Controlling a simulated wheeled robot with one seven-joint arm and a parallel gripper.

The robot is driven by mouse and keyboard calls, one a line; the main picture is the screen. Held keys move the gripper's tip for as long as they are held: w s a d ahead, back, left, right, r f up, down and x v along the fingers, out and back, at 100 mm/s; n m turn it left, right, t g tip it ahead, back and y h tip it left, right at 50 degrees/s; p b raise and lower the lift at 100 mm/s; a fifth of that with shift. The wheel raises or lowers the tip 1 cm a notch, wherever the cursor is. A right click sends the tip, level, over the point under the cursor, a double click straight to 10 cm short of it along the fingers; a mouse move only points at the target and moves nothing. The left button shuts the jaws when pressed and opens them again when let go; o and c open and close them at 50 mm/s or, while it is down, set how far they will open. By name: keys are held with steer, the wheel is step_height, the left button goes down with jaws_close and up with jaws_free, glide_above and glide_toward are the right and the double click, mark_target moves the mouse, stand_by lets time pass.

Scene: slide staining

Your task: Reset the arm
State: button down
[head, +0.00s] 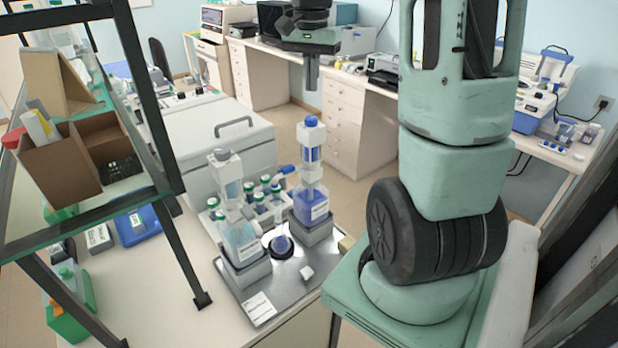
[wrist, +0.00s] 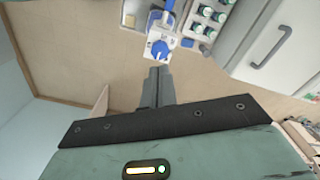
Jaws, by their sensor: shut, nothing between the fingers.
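My gripper (head: 312,85) hangs at the top middle of the head view, pointing down, its two dark fingers together and empty. In the wrist view my gripper (wrist: 160,72) shows the closed fingers side by side. It is in the air, apart from the bench things. Below it in the head view stands a blue-capped dispenser bottle (head: 311,200) with blue liquid on a grey block. Its blue cap (wrist: 160,49) shows just beyond the fingertips in the wrist view.
A dark-framed shelf (head: 130,75) rises at left. A white handled box (head: 222,150) stands behind.

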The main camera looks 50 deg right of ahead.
stand_by(0.4)
steer(key=shift+f, duration=0.1)
steer(key=s+a+f+n+b, duration=0.3)
steer(key=a+f+n, duration=0.3)
steer(key=a, duration=0.5)
steer(key=s+a+f+n+t+b, duration=0.1)
steer(key=s+a+f+n+b, duration=0.15)
steer(key=a+f+n, duration=0.6)
steer(key=s+a+f+n+b, duration=0.2)
steer(key=s+a+f+n, duration=0.15)
steer(key=a, duration=1.05)
steer(key=s+a+f+n+g+b, duration=0.1)
steer(key=s+a+f+n+b, duration=0.3)
steer(key=s+a, duration=0.3)
steer(key=shift+s+f+y+b, duration=0.3)
steer(key=shift+s+b, duration=0.3)
steer(key=shift+b, duration=0.15)
steer(key=c, duration=2.1)
jaws_free()
steer(key=shift+c, duration=0.2)
